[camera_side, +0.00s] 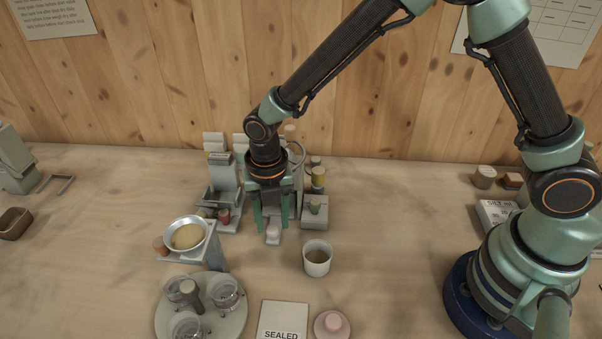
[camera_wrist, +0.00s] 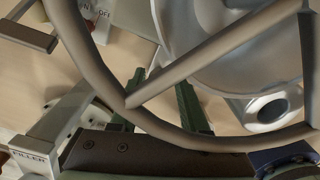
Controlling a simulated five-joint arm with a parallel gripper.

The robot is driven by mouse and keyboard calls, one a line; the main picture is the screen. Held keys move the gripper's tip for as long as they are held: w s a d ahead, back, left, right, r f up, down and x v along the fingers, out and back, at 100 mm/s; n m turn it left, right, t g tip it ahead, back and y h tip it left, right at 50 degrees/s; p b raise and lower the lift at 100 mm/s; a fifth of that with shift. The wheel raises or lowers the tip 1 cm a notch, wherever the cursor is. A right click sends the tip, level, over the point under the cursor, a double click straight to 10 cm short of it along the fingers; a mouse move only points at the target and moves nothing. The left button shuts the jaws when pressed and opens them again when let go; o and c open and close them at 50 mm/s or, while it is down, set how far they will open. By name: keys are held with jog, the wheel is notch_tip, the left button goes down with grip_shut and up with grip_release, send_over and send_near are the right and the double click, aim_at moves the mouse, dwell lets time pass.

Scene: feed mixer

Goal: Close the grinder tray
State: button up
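My gripper (camera_side: 271,218) points down in the side view, in front of the grey machine group at the back. Its two green fingers stand apart, and I see nothing clamped between them. A small pale knobbed piece (camera_side: 272,235) sticks out low between and just in front of the fingertips; it may be the grinder tray, but I cannot tell how far out it is. In the wrist view my gripper (camera_wrist: 160,90) also shows spread fingers. A brown handwheel (camera_wrist: 215,47) crosses that view and partly hides them, with a grey round machine body (camera_wrist: 225,70) beyond it.
A label reading FILLER (camera_wrist: 28,153) and an ON/OFF switch (camera_wrist: 98,18) show in the wrist view. A cup (camera_side: 317,262) stands right of my gripper. A pan (camera_side: 187,236) on a scale and a round plate with jars (camera_side: 235,325) stand left.

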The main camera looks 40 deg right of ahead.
jog(key=shift+o, duration=0.3)
jog(key=shift+r, duration=0.2)
notch_tip(320, 180, up, 12)
jog(key=shift+f, duration=0.15)
dwell(0.3)
jog(key=s+d+r+m+t, duration=0.2)
jog(key=d+m, duration=0.4)
jog(key=m, duration=0.4)
jog(key=s+d+r+m+t, duration=0.1)
jog(key=s+d+r+m, duration=0.2)
jog(key=d+m, duration=0.4)
jog(key=s+d+r+m+t, duration=0.2)
jog(key=d+r+m, duration=0.3)
jog(key=m, duration=0.8)
jog(key=shift+s+d+m+t, duration=0.3)
jog(key=shift+s+d, duration=0.5)
jog(key=shift+d, duration=0.3)
